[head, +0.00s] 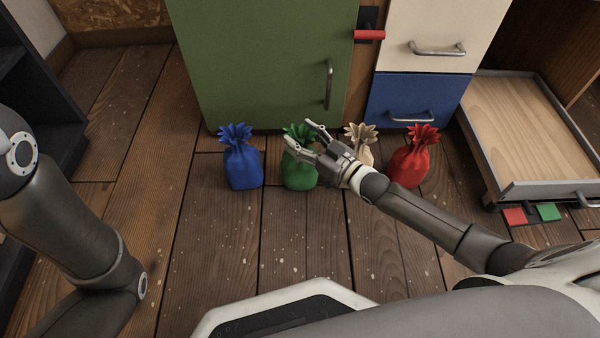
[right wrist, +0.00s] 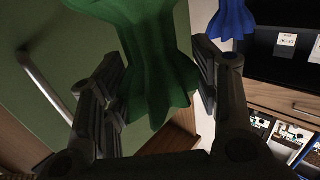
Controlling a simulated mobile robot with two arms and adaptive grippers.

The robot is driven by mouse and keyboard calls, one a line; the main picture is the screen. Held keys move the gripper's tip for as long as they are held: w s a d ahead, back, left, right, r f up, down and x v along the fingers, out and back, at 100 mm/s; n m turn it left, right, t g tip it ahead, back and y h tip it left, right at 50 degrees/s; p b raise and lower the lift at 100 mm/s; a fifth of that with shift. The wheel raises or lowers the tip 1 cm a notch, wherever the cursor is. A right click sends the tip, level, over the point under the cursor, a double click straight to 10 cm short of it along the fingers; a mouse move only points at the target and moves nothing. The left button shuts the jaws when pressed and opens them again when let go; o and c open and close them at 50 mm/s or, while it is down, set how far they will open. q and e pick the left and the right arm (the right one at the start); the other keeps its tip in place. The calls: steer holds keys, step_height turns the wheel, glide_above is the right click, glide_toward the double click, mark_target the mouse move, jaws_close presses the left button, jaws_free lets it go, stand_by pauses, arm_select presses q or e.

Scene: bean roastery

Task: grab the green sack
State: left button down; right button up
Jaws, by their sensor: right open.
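The green sack (head: 300,178) stands upright on the wooden floor in front of the green cabinet door, between the blue sack and the beige sack. My right gripper (head: 303,134) is at its gathered top in the head view and hides part of it. In the right wrist view the green sack (right wrist: 150,60) has its neck and ruffled top between the two open fingers (right wrist: 160,85). I cannot tell whether either finger touches it. My left arm shows at the left of the head view, but its gripper is not in view.
The blue sack (head: 242,165) stands just left and the beige sack (head: 361,145) and red sack (head: 410,160) stand to the right. The green cabinet door (head: 260,60) is close behind. An open drawer (head: 535,188) juts out at the right. The floor at front left is clear.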

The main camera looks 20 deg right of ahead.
steer(key=shift+w+a, duration=0.2)
steer(key=shift+w, duration=0.2)
steer(key=shift+c, duration=0.4)
jaws_close()
steer(key=shift+r, duration=0.25)
